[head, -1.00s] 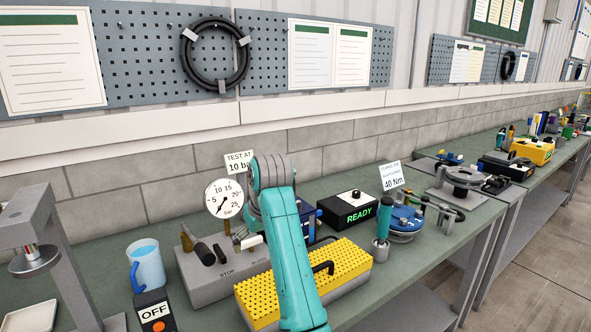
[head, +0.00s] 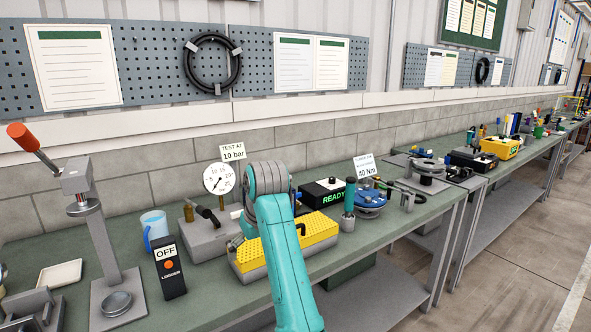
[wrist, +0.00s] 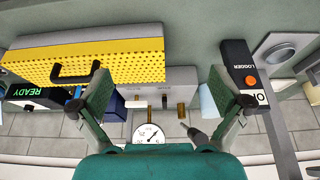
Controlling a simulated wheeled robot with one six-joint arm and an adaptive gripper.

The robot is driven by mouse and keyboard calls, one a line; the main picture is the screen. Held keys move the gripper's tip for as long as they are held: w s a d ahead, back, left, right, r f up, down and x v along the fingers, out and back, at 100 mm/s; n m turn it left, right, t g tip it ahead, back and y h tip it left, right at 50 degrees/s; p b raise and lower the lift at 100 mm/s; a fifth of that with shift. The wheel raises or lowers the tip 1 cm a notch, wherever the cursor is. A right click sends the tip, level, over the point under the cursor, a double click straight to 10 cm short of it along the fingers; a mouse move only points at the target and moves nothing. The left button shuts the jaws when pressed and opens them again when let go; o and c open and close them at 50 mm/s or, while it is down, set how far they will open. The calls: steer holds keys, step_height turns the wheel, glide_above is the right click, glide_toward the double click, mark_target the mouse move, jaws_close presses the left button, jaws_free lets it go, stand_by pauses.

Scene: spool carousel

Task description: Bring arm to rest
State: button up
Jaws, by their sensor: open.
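My teal arm (head: 284,262) reaches up over the front of the bench in the head view, in front of the yellow perforated box. Its fingers are hidden there behind the arm. In the wrist view my gripper (wrist: 172,105) shows two green-padded fingers spread wide apart, with nothing held between them. The grey stop block with brass fittings (wrist: 182,78) and the pressure gauge (wrist: 148,136) lie beyond the fingers. The gauge also stands at the back of the bench in the head view (head: 219,179).
The yellow perforated box (head: 315,236) has a black handle. The logger (head: 170,275) reads OFF and the black box (head: 324,193) reads READY. A blue mug (head: 155,228) and a lever press (head: 108,270) stand left. A blue flanged part (head: 370,198) stands right.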

steer(key=s+d+f+m+t, duration=0.1)
steer(key=s+d+f, duration=0.15)
steer(key=f, duration=0.55)
steer(key=s+d+f+t, duration=0.1)
steer(key=d+f, duration=0.2)
steer(key=f, duration=0.6)
steer(key=s+d+f+m+t, duration=0.1)
steer(key=s+d+f, duration=0.15)
steer(key=f, duration=0.55)
steer(key=s+d+f+m+t, duration=0.1)
steer(key=s+d+f, duration=0.4)
steer(key=s+f, duration=0.2)
steer(key=s+d+f+t, duration=0.1)
steer(key=s+d+f, duration=0.3)
steer(key=s+f, duration=0.2)
steer(key=s+d+m+t+h, duration=0.15)
steer(key=s+d, duration=0.25)
steer(key=s, duration=0.7)
steer(key=s+d+m+t+y, duration=0.15)
steer(key=s+d, duration=0.25)
steer(key=s, duration=0.7)
steer(key=s+d+r+t+h, duration=0.2)
steer(key=s+d+r+t, duration=0.1)
steer(key=s+r, duration=1.4)
steer(key=shift+s+d+m, duration=0.3)
steer(key=shift+s, duration=0.8)
